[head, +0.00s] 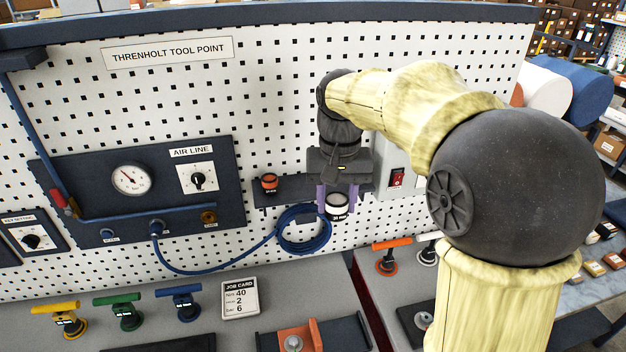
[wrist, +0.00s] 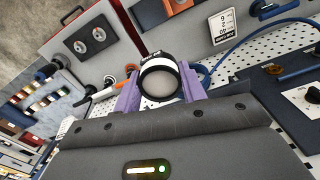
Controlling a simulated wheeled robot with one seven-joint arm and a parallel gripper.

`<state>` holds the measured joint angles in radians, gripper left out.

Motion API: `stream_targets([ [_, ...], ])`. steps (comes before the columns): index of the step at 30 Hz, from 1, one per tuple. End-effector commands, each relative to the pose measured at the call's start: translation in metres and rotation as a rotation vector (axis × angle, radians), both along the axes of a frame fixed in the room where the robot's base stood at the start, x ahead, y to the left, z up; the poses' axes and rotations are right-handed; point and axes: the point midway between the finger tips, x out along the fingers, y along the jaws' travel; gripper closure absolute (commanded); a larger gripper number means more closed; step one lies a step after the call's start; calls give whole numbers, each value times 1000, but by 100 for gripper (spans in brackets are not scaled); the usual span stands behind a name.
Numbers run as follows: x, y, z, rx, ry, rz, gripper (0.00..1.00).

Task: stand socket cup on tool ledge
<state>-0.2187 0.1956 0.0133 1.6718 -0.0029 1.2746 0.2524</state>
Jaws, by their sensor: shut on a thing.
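My gripper (head: 337,196) has purple fingers and is shut on a dark socket cup with a white band (head: 338,207). The gripper points down in front of the pegboard. In the wrist view the held cup (wrist: 159,82) sits between both fingers, its round end facing the camera. The dark tool ledge (head: 297,193) juts from the pegboard, partly hidden behind my gripper. The held cup overlaps the ledge's front edge in the head view; I cannot tell whether it touches. A second socket cup with an orange band (head: 269,182) stands on the ledge's left part.
A coiled blue hose (head: 303,232) hangs just below the ledge. The air line panel (head: 150,192) is to the left. Several T-handled tools, a job card (head: 240,299) and an orange bracket (head: 300,336) occupy the bench below.

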Motion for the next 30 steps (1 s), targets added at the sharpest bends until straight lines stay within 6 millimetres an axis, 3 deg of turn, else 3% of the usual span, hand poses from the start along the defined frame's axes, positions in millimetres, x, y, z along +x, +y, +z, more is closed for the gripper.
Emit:
stream_targets([
  [11,8,-1,2,0,1,-6,88],
  [30,115,22,4,0,1,-3,88],
])
